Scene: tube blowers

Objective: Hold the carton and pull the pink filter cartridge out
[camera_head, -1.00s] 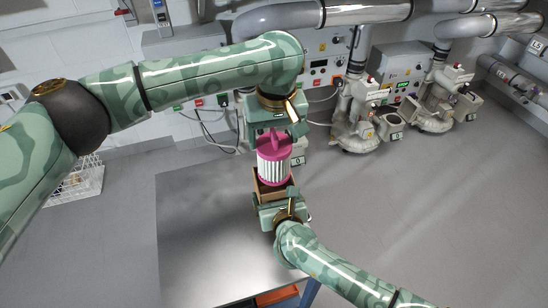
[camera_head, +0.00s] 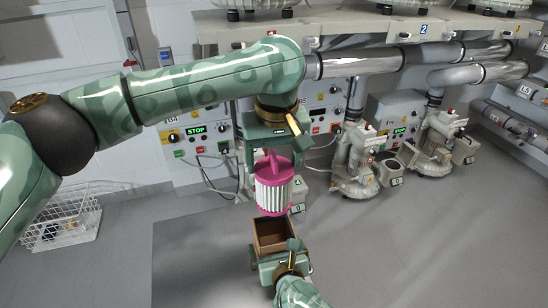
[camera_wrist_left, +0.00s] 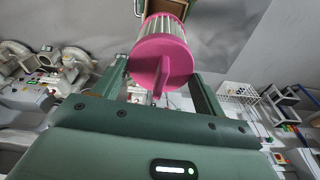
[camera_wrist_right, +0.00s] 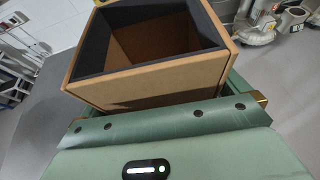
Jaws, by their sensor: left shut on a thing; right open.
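The pink filter cartridge (camera_head: 273,190) has white pleats and a pink cap with a fin. My left gripper (camera_head: 271,157) is shut on its top fin and holds it upright in the air. The cartridge also shows in the left wrist view (camera_wrist_left: 163,55). The open-topped brown carton (camera_head: 272,244) is below it, and the cartridge's lower rim appears just above the carton's opening. In the right wrist view the carton (camera_wrist_right: 150,82) is dark-lined and looks empty. My right gripper (camera_head: 273,256) is open at the carton's near side, its fingers partly hidden.
Blowers with pipes (camera_head: 355,165) and control boxes (camera_head: 195,130) stand along the back wall. A white wire basket (camera_head: 62,222) is on the floor at the left.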

